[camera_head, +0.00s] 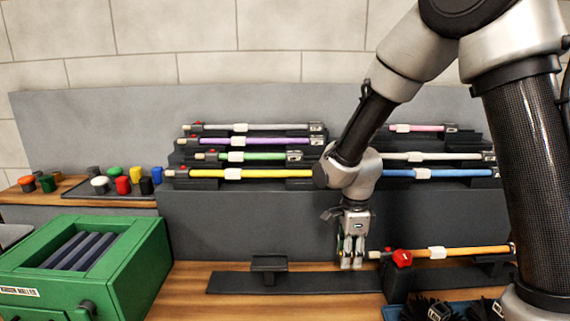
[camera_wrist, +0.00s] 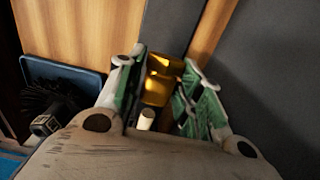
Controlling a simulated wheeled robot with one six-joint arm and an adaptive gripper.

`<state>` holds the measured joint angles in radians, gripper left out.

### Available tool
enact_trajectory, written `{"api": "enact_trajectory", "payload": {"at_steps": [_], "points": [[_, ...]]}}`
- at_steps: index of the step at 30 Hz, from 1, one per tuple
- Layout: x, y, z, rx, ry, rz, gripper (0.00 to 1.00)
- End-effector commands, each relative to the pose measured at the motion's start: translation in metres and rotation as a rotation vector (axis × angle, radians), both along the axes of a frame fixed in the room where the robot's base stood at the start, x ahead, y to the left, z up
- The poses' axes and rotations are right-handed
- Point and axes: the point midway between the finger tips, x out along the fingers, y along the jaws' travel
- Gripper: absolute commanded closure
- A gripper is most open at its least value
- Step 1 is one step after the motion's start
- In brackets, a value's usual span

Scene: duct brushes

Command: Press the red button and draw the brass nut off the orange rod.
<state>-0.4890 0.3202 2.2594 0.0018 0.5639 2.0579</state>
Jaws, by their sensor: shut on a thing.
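The orange rod (camera_head: 478,250) lies level in low black holders at the front right, with a white collar (camera_head: 437,252). A red button (camera_head: 402,257) is on a black block near its left end. The rod's pale tip (camera_head: 375,254) points left, toward my gripper (camera_head: 352,262). My gripper points down just left of that tip. In the wrist view, its green-padded fingers are shut on the brass nut (camera_wrist: 160,82). A cream rod end (camera_wrist: 146,119) shows beside the nut, toward my palm. The nut appears beyond this end; whether they touch is unclear. I cannot tell whether the button is pressed in.
A blue tray (camera_wrist: 62,72) with black brushes is close by at the front right. A black board with an empty stand (camera_head: 268,264) lies to the left. Behind, a stepped rack holds several coloured rods. A green box (camera_head: 150,265) stands at the front left.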

Motion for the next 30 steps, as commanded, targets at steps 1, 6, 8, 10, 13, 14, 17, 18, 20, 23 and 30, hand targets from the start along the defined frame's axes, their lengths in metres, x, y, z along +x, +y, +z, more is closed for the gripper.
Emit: {"api": "enact_trajectory", "payload": {"at_steps": [1,6,8,10,13,14,17,18,20,23,30], "points": [[0.000,0.001,0.000,0.000,0.000,0.000,1.00],[0.001,0.002,0.008,0.001,-0.001,0.000,1.00],[0.001,0.003,0.014,0.001,-0.003,0.000,1.00],[0.001,0.005,0.020,0.001,-0.002,0.000,1.00],[0.001,0.006,0.029,0.001,-0.002,0.000,1.00],[0.001,0.007,0.032,0.001,-0.003,0.000,1.00],[0.000,0.008,0.040,0.001,-0.001,0.000,1.00],[0.000,0.009,0.043,0.001,-0.002,0.000,1.00],[0.001,0.010,0.049,0.001,-0.002,0.000,1.00],[0.001,0.012,0.057,0.001,-0.002,0.000,1.00],[0.000,0.015,0.076,0.001,-0.002,0.000,1.00]]}}
